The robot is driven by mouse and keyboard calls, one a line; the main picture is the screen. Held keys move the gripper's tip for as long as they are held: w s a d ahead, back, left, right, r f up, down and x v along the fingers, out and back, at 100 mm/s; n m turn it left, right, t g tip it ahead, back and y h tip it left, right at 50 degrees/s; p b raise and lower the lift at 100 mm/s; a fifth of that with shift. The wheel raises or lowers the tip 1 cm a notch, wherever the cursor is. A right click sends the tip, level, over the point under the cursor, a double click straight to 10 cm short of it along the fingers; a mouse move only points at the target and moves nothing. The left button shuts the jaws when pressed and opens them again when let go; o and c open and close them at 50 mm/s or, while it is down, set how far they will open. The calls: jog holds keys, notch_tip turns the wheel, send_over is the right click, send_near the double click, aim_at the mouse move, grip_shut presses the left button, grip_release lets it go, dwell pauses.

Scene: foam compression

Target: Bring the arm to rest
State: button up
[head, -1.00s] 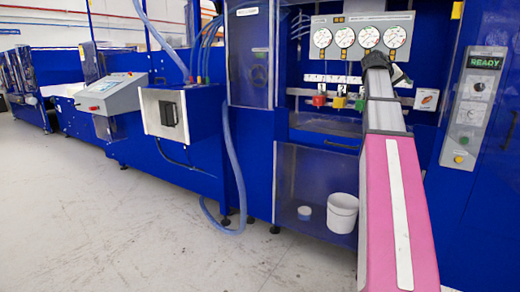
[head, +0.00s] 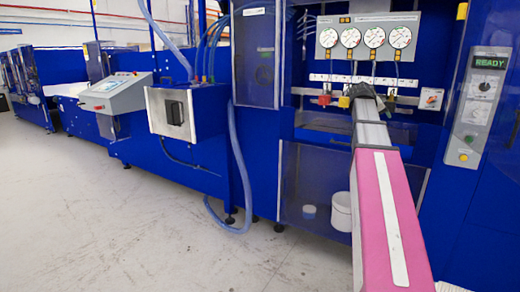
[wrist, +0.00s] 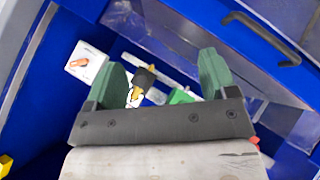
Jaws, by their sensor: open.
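My arm, pink and grey, reaches into the blue machine bay in the head view. My gripper (head: 364,92) is at its far end, dark and small there, in front of the valve row below the gauges. In the wrist view my gripper (wrist: 160,78) shows two green fingers spread wide apart, with nothing held between them. Beyond the fingers lie a yellow valve with a dark handle (wrist: 142,82) and a green piece (wrist: 182,96). I cannot tell how far they are from the fingertips.
A gauge panel (head: 368,16) hangs above the arm. A red valve (head: 324,99) and a yellow valve (head: 344,101) are left of my gripper. A white bucket (head: 341,211) stands below. A control box reads READY (head: 489,62). The floor (head: 110,210) at left is clear.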

jog(key=s+a+f+n+g+y, duration=0.15)
jog(key=a+f, duration=0.35)
jog(key=f, duration=0.5)
jog(key=s+a+f+y, duration=0.2)
jog(key=a+f, duration=0.3)
jog(key=f, duration=0.4)
jog(key=s+a+f+y, duration=0.15)
jog(key=a+f, duration=0.35)
jog(key=f, duration=0.5)
jog(key=s+a+f+g+y, duration=0.1)
jog(key=s+a+f+y, duration=0.1)
jog(key=s+a+f, duration=0.5)
jog(key=s+a+f+g+y, duration=0.1)
jog(key=s+a+f+g, duration=0.1)
jog(key=s+a+f, duration=0.5)
jog(key=s+f, duration=0.3)
jog(key=f, duration=0.3)
jog(key=shift+s+a+f+y, duration=0.2)
jog(key=shift+a+f+y, duration=0.1)
jog(key=shift+f+y, duration=0.1)
